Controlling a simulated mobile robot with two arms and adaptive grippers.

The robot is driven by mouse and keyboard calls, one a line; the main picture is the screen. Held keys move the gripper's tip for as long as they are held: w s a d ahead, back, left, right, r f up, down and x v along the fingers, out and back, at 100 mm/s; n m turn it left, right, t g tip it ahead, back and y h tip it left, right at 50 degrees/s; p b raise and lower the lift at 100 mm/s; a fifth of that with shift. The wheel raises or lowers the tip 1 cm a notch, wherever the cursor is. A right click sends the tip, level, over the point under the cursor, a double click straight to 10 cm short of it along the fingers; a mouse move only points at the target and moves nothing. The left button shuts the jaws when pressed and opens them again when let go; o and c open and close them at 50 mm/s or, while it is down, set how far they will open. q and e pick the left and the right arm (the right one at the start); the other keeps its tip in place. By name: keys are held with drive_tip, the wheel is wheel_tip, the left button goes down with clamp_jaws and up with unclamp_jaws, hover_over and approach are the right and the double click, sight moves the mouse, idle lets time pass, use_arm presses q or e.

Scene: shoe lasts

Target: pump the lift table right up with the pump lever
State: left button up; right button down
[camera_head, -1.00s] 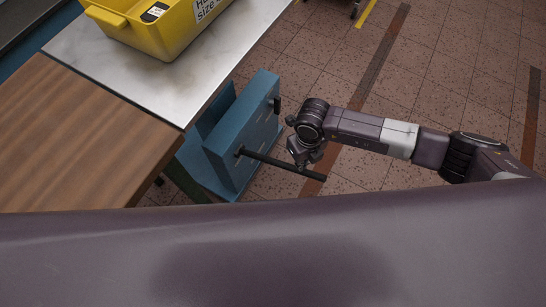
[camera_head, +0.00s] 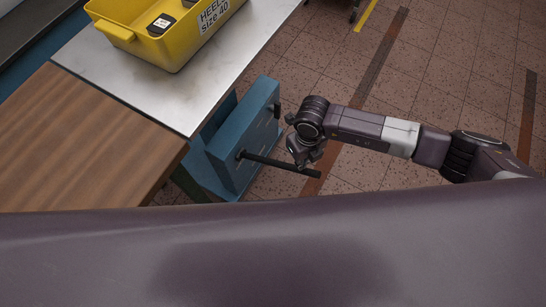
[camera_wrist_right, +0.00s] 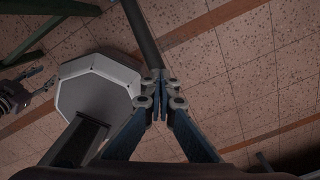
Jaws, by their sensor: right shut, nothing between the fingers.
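The lift table has a pale, smooth top (camera_head: 170,85) joined to a brown wooden surface (camera_head: 85,140). A blue housing (camera_head: 245,135) is at its right side. The black pump lever (camera_head: 280,165) sticks out to the right from this housing. My right gripper (camera_head: 303,163) is at the lever's outer part, its fingers partly hidden by the wrist. In the right wrist view the fingers (camera_wrist_right: 165,80) are shut with nothing between them. The lever (camera_wrist_right: 140,30) runs to the fingertips there; I cannot tell whether they touch.
A yellow bin (camera_head: 125,38) labelled "HEEL Size 40" with dark items inside stands on the pale top. Tiled floor (camera_head: 350,70) right of the table is clear around my right arm. A grey eight-sided object (camera_wrist_right: 98,92) shows in the right wrist view.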

drive_tip(key=shift+f, duration=0.1)
drive_tip(key=s+d+r+p, duration=0.1)
drive_tip(key=r+p, duration=0.1)
drive_tip(key=s+d+r+p, duration=0.1)
drive_tip(key=d+r+p, duration=0.1)
drive_tip(key=p, duration=0.1)
drive_tip(key=s+d+r+p, duration=0.1)
drive_tip(key=r+p, duration=0.1)
drive_tip(key=shift+d+r, duration=0.3)
drive_tip(key=shift+r, duration=0.1)
drive_tip(key=shift+s+d+r+p, duration=0.2)
drive_tip(key=shift+d+r+p, duration=0.05)
drive_tip(key=shift+p, duration=0.15)
drive_tip(key=s+d+r+p, duration=0.3)
drive_tip(key=d+r+p, duration=0.2)
drive_tip(key=r+p, duration=0.5)
drive_tip(key=shift+s+r, duration=0.2)
drive_tip(key=shift+r, duration=0.75)
drive_tip(key=shift+w, duration=0.1)
